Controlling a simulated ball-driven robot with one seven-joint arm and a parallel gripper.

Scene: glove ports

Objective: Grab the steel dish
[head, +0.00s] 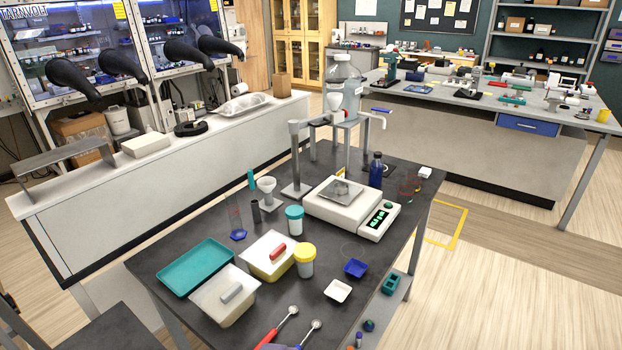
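A grey, metal-looking square piece (341,191) lies on top of the white balance (338,207) on the dark bench. It is small in the view, and I cannot tell whether it is the steel dish or the balance's own pan. No other clearly steel dish shows. My gripper is not in view.
The dark bench (180,248) also holds a teal tray (196,267), two lidded tubs, a yellow-lidded jar (304,262), a dark blue bottle (376,171) and two scoops at the front. A stand with a large bottle (343,90) rises behind the balance. Open floor lies right.

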